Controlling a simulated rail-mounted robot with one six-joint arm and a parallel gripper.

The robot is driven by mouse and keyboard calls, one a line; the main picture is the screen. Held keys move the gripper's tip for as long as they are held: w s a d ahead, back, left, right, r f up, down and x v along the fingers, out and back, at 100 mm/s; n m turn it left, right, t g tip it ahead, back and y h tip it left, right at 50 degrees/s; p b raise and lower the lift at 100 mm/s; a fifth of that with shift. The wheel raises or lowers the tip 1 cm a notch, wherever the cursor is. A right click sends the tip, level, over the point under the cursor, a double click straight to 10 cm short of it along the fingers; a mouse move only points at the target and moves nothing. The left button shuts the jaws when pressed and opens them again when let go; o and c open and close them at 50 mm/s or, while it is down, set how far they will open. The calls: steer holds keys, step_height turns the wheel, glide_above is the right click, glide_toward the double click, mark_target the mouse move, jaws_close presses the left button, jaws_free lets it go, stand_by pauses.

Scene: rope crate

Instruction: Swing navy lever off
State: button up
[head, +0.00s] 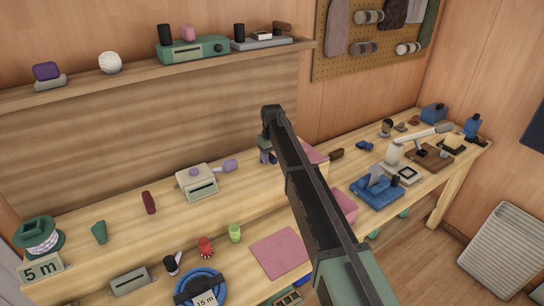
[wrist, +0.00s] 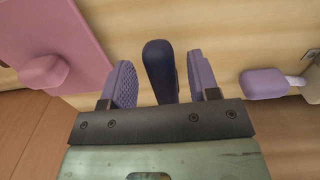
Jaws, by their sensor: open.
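The navy lever (wrist: 158,70) shows in the wrist view as a dark rounded handle between my gripper's two purple finger pads. My gripper (wrist: 160,85) is open, with a visible gap on each side of the handle. In the head view my gripper (head: 267,157) is low over the back part of the bench. The navy lever cannot be made out clearly there, and my arm covers part of that area.
A pink panel with a knob (wrist: 45,72) lies on one side of my gripper in the wrist view. A purple-handled lever (wrist: 264,83) is on the other, belonging to a cream box (head: 197,182). A shelf (head: 150,78) runs above the bench.

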mark_target(272, 156)
step_height(272, 156, up, 11)
steer(key=p, duration=1)
steer(key=shift+f, duration=0.15)
steer(key=shift+f, duration=0.1)
steer(key=s+d+f+m+b, duration=0.2)
steer(key=s+d, duration=0.4)
steer(key=s, duration=0.7)
steer(key=s+d+f+m+b, duration=0.2)
steer(key=s+d, duration=0.3)
steer(key=s, duration=0.8)
steer(key=s+d+f+m+b, duration=0.2)
steer(key=s+d, duration=0.4)
steer(key=s, duration=0.7)
steer(key=shift+s+d+m, duration=0.3)
steer(key=shift+s, duration=0.05)
